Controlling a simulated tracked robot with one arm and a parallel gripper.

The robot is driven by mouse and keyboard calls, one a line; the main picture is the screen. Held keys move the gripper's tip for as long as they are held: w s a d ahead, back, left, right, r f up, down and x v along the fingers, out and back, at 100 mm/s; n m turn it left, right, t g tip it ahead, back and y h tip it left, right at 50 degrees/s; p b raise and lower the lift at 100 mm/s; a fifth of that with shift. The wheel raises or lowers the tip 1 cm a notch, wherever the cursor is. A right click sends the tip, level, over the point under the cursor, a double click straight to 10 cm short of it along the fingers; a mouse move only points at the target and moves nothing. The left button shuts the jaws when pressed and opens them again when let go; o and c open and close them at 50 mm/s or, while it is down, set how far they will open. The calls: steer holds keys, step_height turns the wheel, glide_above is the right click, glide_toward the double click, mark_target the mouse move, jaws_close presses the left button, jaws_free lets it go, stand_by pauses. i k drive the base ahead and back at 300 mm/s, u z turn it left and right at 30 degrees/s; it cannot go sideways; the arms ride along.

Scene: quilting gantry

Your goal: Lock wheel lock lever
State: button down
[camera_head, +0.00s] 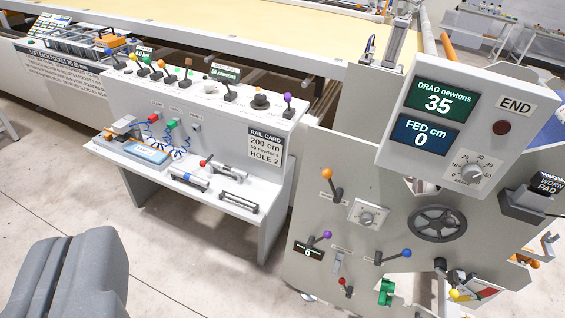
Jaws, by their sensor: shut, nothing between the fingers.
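A grey handwheel (438,222) is on the upright panel (310,215) at the right. Several levers surround it: a blue-knobbed lever (406,253) below left of the wheel, a purple-knobbed one (326,236), an orange-knobbed one (328,175), a small red-knobbed one (342,282) and a yellow-knobbed one (455,294). Their labels are too small to read, so I cannot tell which is the wheel lock lever. My gripper (75,243) is shut and empty at the lower left, well apart from the panel and its levers.
A display box (388,140) reading DRAG 35 and FED 0 juts out above the wheel. A white console (215,125) with coloured levers and a tool shelf (190,190) stands left of the panel. A worn pad holder (525,203) projects at right. Open floor lies in front.

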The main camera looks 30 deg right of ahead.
mark_target(327, 173)
steer(key=z, duration=0.25)
steer(key=i, duration=0.9)
steer(key=z, duration=0.65)
